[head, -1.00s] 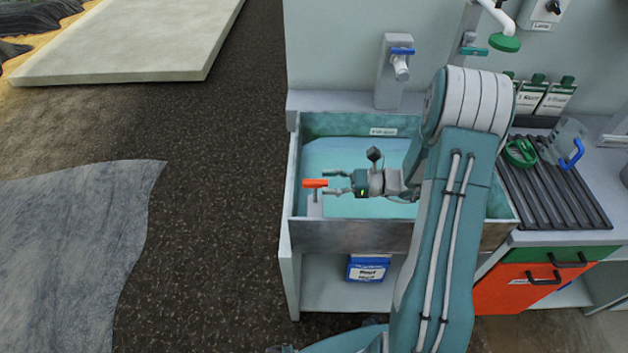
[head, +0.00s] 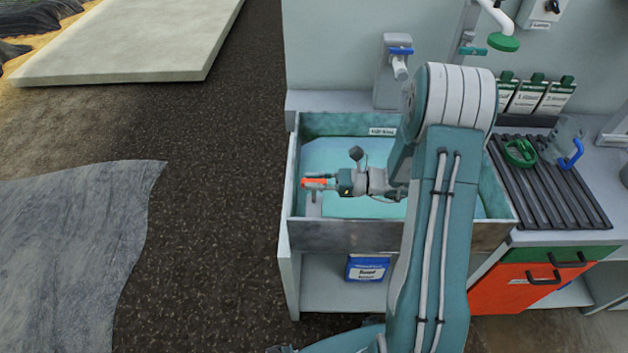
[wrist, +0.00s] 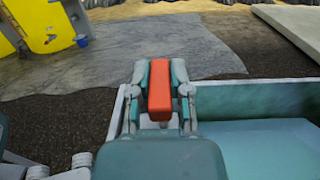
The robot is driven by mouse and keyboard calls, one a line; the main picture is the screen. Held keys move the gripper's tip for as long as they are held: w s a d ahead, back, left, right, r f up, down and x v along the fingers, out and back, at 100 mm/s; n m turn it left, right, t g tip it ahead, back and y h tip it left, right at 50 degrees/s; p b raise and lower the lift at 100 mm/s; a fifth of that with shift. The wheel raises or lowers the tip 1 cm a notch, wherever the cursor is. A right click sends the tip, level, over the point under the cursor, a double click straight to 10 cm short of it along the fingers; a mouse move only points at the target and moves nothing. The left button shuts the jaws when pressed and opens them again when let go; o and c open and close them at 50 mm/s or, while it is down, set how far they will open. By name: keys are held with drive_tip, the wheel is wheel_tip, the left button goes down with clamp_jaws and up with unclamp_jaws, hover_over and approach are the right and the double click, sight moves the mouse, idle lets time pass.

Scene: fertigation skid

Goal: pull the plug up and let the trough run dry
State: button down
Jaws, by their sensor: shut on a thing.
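The plug's orange-red handle (head: 314,183) is at the left end of the trough (head: 365,236), with a pale stem (head: 315,205) below it. My gripper (head: 318,181) reaches in from the right and is shut on the handle. In the wrist view the orange handle (wrist: 160,92) lies between the two fingers, with a finger against each side. The trough holds pale blue water (head: 350,165). The foot of the plug and the drain are hidden, so I cannot tell whether the plug is seated.
A tap with a blue lever (head: 400,52) is on the wall behind the trough. A slatted rack (head: 550,190) with a green item (head: 519,153) and a clear jug with a blue handle (head: 571,155) is at the right. A blue-and-white package (head: 368,268) sits on the shelf below.

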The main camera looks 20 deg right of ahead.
drive_tip(key=shift+w+r, duration=0.1)
drive_tip(key=shift+r, duration=2.2)
drive_tip(key=c, duration=0.6)
unclamp_jaws()
drive_tip(key=shift+o, duration=0.2)
drive_tip(key=shift+d+f, duration=0.1)
drive_tip(key=v, duration=1.2)
